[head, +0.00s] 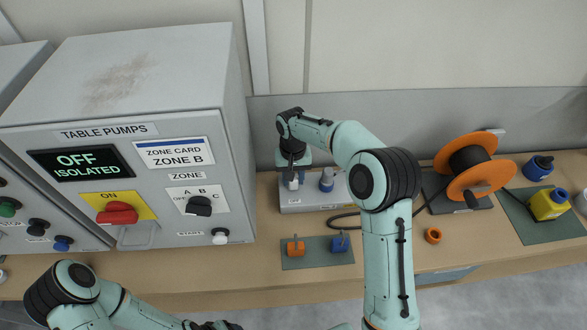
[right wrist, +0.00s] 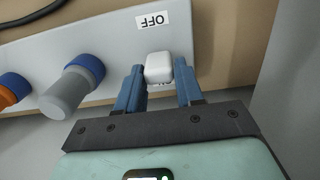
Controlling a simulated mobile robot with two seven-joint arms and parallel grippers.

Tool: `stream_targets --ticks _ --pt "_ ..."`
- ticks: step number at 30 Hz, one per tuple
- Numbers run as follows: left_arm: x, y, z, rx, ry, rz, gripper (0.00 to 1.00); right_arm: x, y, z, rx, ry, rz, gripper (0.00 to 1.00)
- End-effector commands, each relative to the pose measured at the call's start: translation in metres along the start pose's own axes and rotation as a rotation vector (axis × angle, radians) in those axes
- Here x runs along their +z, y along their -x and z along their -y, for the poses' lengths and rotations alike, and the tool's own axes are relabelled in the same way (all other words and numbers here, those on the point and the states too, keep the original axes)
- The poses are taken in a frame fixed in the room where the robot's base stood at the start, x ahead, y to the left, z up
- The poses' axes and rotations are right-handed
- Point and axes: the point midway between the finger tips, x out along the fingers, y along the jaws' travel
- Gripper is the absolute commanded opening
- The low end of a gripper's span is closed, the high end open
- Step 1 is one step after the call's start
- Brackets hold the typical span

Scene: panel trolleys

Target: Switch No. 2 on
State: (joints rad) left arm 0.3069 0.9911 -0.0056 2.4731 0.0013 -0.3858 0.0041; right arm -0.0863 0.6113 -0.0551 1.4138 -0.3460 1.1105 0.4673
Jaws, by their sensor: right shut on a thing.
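My right gripper (head: 292,180) reaches down over the left end of a grey box (head: 303,208) at the back of the bench. In the right wrist view my right gripper (right wrist: 160,82) has its blue fingers on both sides of a white switch lever (right wrist: 158,67), shut on it. An "OFF" label (right wrist: 152,20) lies on the box beside the lever, upside down in that view. No number is readable there. A large cabinet (head: 150,75) reads "TABLE PUMPS", with a display (head: 85,161) showing "OFF ISOLATED". My left arm shows at the lower left; its gripper is out of the picture.
A blue-collared grey plug (right wrist: 75,90) stands on the box close beside my right gripper. A green mat (head: 318,258) with orange and blue parts lies in front. An orange cable reel (head: 478,175) and a yellow-blue connector (head: 549,204) are at the right.

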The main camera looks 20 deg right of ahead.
Motion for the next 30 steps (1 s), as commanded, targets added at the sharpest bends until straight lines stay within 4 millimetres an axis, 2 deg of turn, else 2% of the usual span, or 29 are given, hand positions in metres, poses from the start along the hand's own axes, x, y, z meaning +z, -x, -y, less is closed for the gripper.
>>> stream_targets --ticks 1,4,15,27,28,29,30 --pt "-0.0094 0.0089 -0.0065 0.004 -0.004 -0.011 0.69 -0.0074 0.0064 0.0015 -0.004 -0.001 0.018 0.06" --pt "-0.0128 0.0119 -0.0087 0.005 -0.005 -0.015 0.69 -0.0095 0.0036 0.0012 -0.005 -0.001 0.071 0.06" --pt "-0.0142 0.0132 -0.0096 0.006 -0.006 -0.016 0.69 -0.0117 0.0000 0.0007 -0.003 0.000 0.174 0.06" --pt "-0.0142 0.0132 -0.0096 0.006 -0.006 -0.017 0.69 -0.0115 0.0001 0.0005 -0.003 0.000 0.179 0.06" --pt "-0.0142 0.0132 -0.0096 0.006 -0.006 -0.017 0.69 -0.0115 0.0001 0.0005 -0.003 0.000 0.180 0.46" --pt "-0.0143 0.0132 -0.0096 0.006 -0.006 -0.017 0.69 -0.0114 0.0000 0.0005 -0.003 0.000 0.180 0.56" --pt "-0.0143 0.0132 -0.0096 0.006 -0.006 -0.017 0.69 -0.0113 -0.0002 0.0005 -0.003 0.000 0.180 0.57"
